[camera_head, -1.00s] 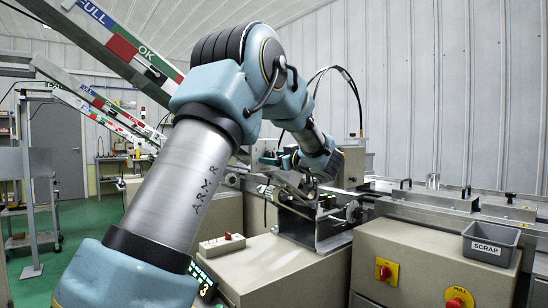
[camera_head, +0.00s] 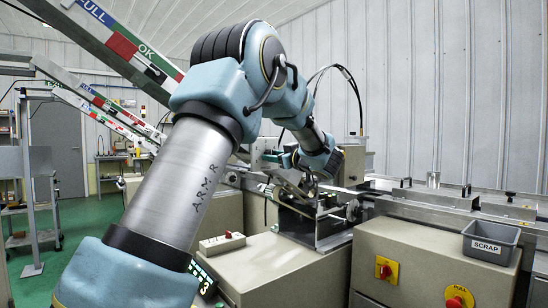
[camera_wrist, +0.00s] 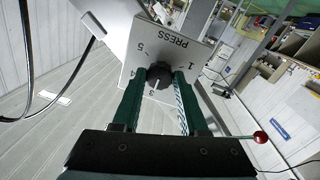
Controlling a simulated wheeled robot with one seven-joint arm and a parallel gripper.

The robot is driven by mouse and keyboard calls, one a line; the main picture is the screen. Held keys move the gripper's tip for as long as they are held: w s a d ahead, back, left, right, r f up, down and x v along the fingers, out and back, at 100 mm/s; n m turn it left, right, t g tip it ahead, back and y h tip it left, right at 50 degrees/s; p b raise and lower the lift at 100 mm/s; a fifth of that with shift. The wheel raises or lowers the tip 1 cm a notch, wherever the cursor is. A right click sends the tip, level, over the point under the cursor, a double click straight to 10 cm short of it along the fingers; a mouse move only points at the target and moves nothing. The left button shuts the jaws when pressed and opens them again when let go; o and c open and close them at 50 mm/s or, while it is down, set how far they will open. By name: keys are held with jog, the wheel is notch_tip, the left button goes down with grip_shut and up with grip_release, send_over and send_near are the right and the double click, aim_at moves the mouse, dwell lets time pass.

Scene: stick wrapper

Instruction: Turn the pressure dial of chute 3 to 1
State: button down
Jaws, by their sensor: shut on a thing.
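The black round pressure dial (camera_wrist: 159,72) sits on a pale plate (camera_wrist: 160,42) printed PRESS in the wrist view. The numbers 1, 5, 4 and 3 show around it, partly hidden by the fingers. A white line on the dial points toward the 3, at the bottom of the picture. My gripper (camera_wrist: 158,82) has its two green fingers shut on the dial, one on each side. In the head view my gripper (camera_head: 308,185) is at the machine beyond my forearm, and the dial cannot be made out there.
A grey SCRAP bin (camera_head: 490,241) stands on the cabinet at right, above red-and-yellow switches (camera_head: 385,269). A small box with a red switch (camera_head: 222,242) lies on the near cabinet. A lit display (camera_head: 204,279) shows 3. A red-knobbed lever (camera_wrist: 260,137) is right of my fingers.

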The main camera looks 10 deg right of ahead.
jog(key=shift+f+n+b, duration=0.15)
jog(key=shift+n+b, duration=0.15)
jog(key=shift+b, duration=0.2)
jog(key=shift+w+d+n+y+b, duration=0.1)
jog(key=shift+n+y+b, duration=0.3)
jog(key=shift+n+b, duration=3.5)
jog(key=shift+s+d+n+y+b, duration=0.1)
jog(key=shift+n+y+b, duration=0.3)
jog(key=shift+n+b, duration=3.45)
jog(key=shift+w+n+y+b, duration=0.1)
jog(key=shift+n+y+b, duration=0.3)
jog(key=shift+n+b, duration=3.5)
jog(key=shift+n+p, duration=0.6)
jog(key=shift+n, duration=0.25)
jog(key=shift+c, duration=2.2)
grip_release()
